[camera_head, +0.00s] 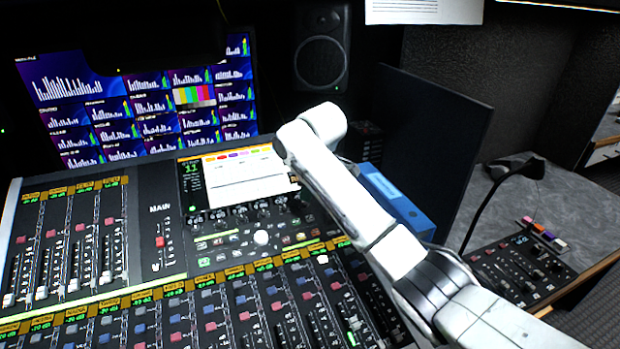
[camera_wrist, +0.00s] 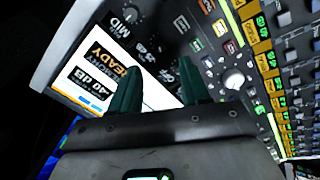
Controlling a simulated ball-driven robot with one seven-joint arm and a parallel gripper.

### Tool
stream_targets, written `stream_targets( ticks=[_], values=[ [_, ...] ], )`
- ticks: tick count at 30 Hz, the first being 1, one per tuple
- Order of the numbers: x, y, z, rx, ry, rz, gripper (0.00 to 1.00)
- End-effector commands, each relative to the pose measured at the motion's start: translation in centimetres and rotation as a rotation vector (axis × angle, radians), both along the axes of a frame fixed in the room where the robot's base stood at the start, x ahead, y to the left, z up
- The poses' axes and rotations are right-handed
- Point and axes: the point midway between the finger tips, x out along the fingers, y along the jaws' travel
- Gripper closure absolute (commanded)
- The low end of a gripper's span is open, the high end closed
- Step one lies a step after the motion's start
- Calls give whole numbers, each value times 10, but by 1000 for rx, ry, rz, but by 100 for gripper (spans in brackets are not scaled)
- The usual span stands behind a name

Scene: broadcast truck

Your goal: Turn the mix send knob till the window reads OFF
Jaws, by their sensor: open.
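The mixing console has a bright screen (camera_head: 245,185) at its upper middle, too small to read there. In the wrist view the screen (camera_wrist: 115,62) is turned, and a dark window (camera_wrist: 90,78) on it seems to read -40 dB, beside an orange READY field. A row of dark knobs (camera_head: 238,213) lies along the screen's lower edge; I cannot tell which is the mix send knob. My gripper (camera_wrist: 158,88) is open, its two green fingers apart over the screen and knob row. They partly hide both, and I see no knob held.
A white trackball (camera_head: 261,238) sits below the knobs; it also shows in the wrist view (camera_wrist: 233,79). Faders (camera_head: 230,310) fill the console's front. A blue box (camera_head: 395,200) stands behind my arm. A small mixer (camera_head: 520,265) and gooseneck lamp (camera_head: 505,180) are at right.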

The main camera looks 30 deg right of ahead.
Motion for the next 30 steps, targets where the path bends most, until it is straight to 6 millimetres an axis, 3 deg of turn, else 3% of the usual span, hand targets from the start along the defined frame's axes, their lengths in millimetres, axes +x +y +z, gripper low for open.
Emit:
stream_targets(
  ticks=[3,9,26,30],
  values=[
    [-7,1,16,0,-1,0,54],
    [-13,1,30,1,-1,0,54],
    [-13,1,34,0,0,0,54],
    [-13,1,56,-1,-1,0,54]
  ],
)
